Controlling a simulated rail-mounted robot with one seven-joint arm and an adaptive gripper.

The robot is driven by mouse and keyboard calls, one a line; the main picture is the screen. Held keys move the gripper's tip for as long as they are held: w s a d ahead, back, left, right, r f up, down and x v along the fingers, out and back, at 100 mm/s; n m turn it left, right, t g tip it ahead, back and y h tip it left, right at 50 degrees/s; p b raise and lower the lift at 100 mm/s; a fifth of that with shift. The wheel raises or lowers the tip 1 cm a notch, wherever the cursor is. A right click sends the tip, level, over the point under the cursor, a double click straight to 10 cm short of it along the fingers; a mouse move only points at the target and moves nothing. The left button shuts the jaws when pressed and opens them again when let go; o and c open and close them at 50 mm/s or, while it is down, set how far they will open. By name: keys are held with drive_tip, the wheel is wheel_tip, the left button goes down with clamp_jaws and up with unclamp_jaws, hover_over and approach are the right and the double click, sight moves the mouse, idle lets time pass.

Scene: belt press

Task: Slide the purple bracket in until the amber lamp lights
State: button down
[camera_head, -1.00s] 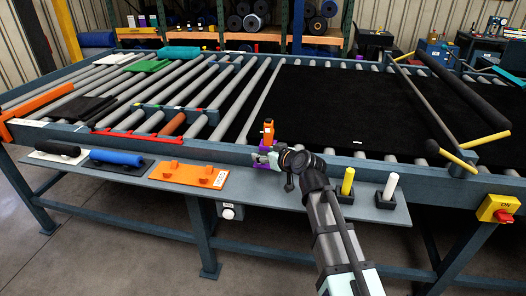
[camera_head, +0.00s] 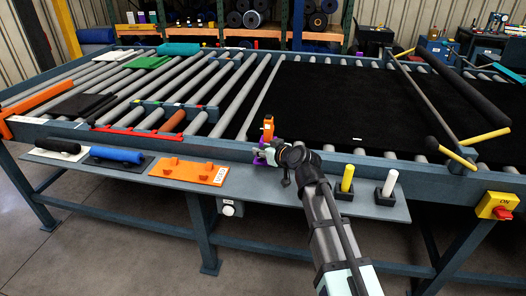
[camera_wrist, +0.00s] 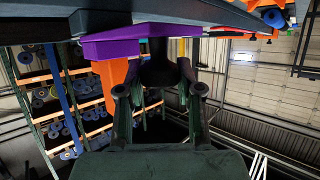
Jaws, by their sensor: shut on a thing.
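The purple bracket (camera_head: 259,158) is at the front rail of the roller table, mostly hidden by my gripper in the head view. An orange upright part (camera_head: 268,130) stands just above it. My gripper (camera_head: 270,155) is at the bracket, shut on it. In the wrist view the bracket (camera_wrist: 110,47) spans the upper left, under a dark rail. My gripper's fingers (camera_wrist: 160,88) close around a dark part below the bracket; their contact is partly hidden.
A front shelf (camera_head: 300,192) holds an orange plate with knobs (camera_head: 190,171), a blue roller (camera_head: 117,155), a yellow post (camera_head: 347,178) and a white post (camera_head: 389,182). A black belt (camera_head: 350,110) covers the rollers behind. A red switch (camera_head: 502,212) is at right.

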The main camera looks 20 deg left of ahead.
sight(265, 139)
drive_tip(key=w+b, duration=0.1)
drive_tip(key=w, duration=0.1)
drive_tip(key=w+b, duration=0.1)
drive_tip(key=w, duration=0.1)
drive_tip(key=w+a+b, duration=0.1)
drive_tip(key=w+b, duration=0.1)
drive_tip(key=shift+f, duration=0.15)
drive_tip(key=shift+w, duration=0.35)
drive_tip(key=c, duration=0.7)
unclamp_jaws()
drive_tip(key=shift+s+d, duration=0.1)
drive_tip(key=v, duration=1.2)
